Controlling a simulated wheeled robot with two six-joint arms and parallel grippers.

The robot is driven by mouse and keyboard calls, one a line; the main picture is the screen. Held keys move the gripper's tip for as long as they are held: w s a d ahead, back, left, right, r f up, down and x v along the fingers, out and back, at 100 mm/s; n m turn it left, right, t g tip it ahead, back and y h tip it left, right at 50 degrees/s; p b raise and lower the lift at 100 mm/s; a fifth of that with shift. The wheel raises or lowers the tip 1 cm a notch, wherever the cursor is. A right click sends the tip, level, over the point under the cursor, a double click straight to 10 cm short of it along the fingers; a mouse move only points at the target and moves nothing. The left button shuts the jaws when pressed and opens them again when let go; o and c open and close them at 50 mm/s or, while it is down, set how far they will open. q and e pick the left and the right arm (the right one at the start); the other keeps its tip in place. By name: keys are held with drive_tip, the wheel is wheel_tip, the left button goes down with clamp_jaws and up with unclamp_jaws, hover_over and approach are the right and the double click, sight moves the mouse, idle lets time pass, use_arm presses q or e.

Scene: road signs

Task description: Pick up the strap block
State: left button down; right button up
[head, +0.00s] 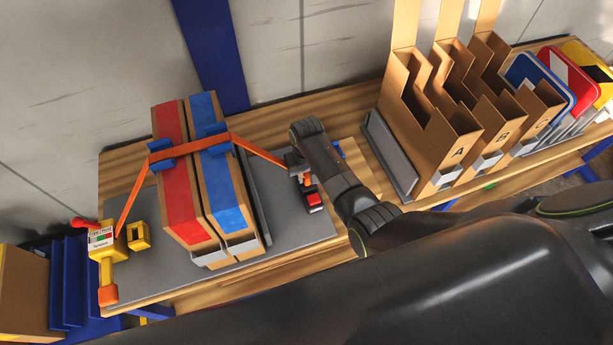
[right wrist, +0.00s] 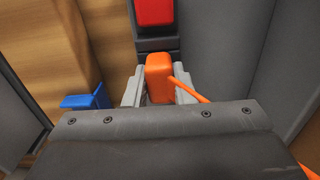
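The strap block (right wrist: 160,77) is a small orange block with an orange cord leaving its right side. In the right wrist view it sits between the two grey fingers of my right gripper (right wrist: 160,95), which press close on both sides of it. In the head view my right gripper (head: 297,170) points down at the orange strap's (head: 258,151) right end, and the block is mostly hidden there. A black buckle with a red top (head: 313,201) lies directly beside it; it also shows in the right wrist view (right wrist: 155,12). My left gripper is out of view.
The strap runs over two cartons with red (head: 177,190) and blue (head: 222,190) tops to a yellow device (head: 102,243) at left. Cardboard bins (head: 440,135) and signs (head: 545,85) stand at right. A blue clip (right wrist: 88,98) lies near my right gripper.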

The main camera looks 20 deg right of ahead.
clamp_jaws()
wheel_tip(320, 180, up, 10)
drive_tip(key=shift+r+p, duration=0.1)
drive_tip(key=shift+p, duration=0.35)
drive_tip(key=shift+o, duration=0.5)
unclamp_jaws()
drive_tip(key=shift+c, duration=1.3)
